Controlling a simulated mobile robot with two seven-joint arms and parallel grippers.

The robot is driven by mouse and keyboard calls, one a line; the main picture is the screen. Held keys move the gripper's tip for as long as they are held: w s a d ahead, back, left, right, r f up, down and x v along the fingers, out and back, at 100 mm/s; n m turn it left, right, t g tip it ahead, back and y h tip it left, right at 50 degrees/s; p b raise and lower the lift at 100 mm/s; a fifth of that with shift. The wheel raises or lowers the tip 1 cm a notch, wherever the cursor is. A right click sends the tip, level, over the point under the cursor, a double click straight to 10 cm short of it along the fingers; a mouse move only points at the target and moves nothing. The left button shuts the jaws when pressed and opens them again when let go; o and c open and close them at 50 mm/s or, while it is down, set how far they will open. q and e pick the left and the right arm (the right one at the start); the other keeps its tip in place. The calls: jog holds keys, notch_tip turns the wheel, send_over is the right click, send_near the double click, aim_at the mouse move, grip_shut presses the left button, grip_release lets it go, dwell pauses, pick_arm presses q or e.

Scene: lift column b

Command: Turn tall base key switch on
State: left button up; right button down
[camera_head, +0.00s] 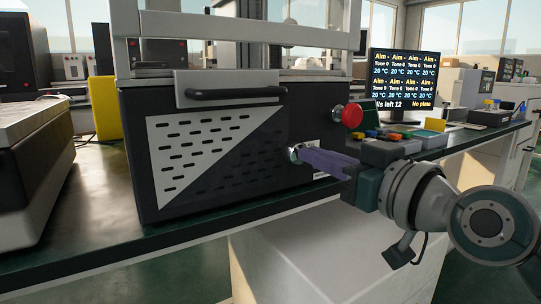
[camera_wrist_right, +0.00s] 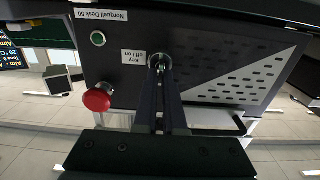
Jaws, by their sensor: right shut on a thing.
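The tall machine's black base (camera_head: 290,110) stands on the dark bench, with a key switch (camera_head: 293,153) low at the right of its front. The switch also shows in the wrist view (camera_wrist_right: 159,59), beside an upside-down label (camera_wrist_right: 134,57) reading "Key off / on". My right gripper (camera_head: 304,155) reaches in from the right. Its fingers (camera_wrist_right: 161,74) are shut on the key at the switch. The fingertips hide most of the key, so I cannot tell its turn angle. My left gripper is not in view.
A red mushroom button (camera_head: 348,116) sticks out above and right of the switch. A green button (camera_wrist_right: 98,38) shows in the wrist view. A black handle (camera_head: 235,93) crosses the base's upper front. A monitor (camera_head: 405,80) and small coloured blocks stand to the right.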

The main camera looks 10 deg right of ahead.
dwell(0.4)
jog(key=shift+m, duration=0.3)
jog(key=m, duration=0.7)
jog(key=m+p, duration=0.1)
jog(key=m, duration=0.3)
jog(key=shift+w+d+f, duration=0.1)
jog(key=shift+d+f, duration=0.1)
jog(key=shift+d, duration=0.1)
jog(key=shift+m, duration=0.3)
jog(key=c, duration=1)
grip_release()
